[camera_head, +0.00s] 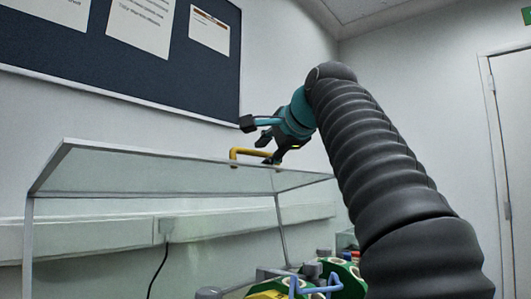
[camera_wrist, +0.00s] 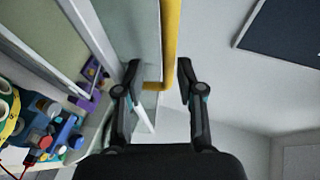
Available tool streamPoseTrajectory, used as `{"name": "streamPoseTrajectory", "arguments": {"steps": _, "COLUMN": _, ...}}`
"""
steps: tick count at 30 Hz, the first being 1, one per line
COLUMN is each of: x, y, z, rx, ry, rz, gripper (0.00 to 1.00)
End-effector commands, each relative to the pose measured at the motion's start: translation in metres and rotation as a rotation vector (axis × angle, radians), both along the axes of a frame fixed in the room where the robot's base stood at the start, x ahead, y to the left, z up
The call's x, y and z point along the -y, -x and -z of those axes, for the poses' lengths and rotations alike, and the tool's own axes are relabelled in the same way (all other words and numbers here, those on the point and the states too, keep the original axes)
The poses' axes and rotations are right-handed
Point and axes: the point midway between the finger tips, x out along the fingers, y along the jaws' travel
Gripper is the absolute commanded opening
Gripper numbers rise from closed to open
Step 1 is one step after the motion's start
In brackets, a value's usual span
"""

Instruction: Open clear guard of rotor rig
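The clear guard (camera_head: 160,172) is a glassy panel with a pale frame and thin posts, standing over the rotor rig in the head view. A yellow bar handle (camera_head: 247,152) sits on its upper edge; it also shows in the wrist view (camera_wrist: 170,45). My gripper (camera_head: 262,142) is beside the handle, above the guard. In the wrist view its two fingers (camera_wrist: 157,72) are spread, with the handle's end between them and a gap on both sides. Rig parts (camera_head: 305,280) in green, blue and yellow show low in the head view, partly hidden by my arm.
A dark notice board (camera_head: 100,50) with papers hangs on the wall behind the guard. A pale wall trunking (camera_head: 110,235) with a black cable (camera_head: 158,270) runs behind it. A door (camera_head: 512,130) is at the right. The air above the guard looks clear.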

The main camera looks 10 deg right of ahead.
Motion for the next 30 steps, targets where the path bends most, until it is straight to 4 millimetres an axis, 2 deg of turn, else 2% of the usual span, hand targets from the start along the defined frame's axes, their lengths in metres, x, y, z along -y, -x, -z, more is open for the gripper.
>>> {"name": "streamPoseTrajectory", "arguments": {"steps": 15, "x": 0.022, "y": 0.086, "z": -0.029, "rx": 0.004, "ry": 0.001, "rz": 0.003, "gripper": 0.40}}
{"name": "streamPoseTrajectory", "arguments": {"steps": 21, "x": 0.026, "y": 0.102, "z": -0.034, "rx": 0.004, "ry": 0.001, "rz": 0.002, "gripper": 0.40}}
{"name": "streamPoseTrajectory", "arguments": {"steps": 30, "x": 0.026, "y": 0.105, "z": -0.035, "rx": 0.002, "ry": 0.001, "rz": 0.000, "gripper": 0.40}}
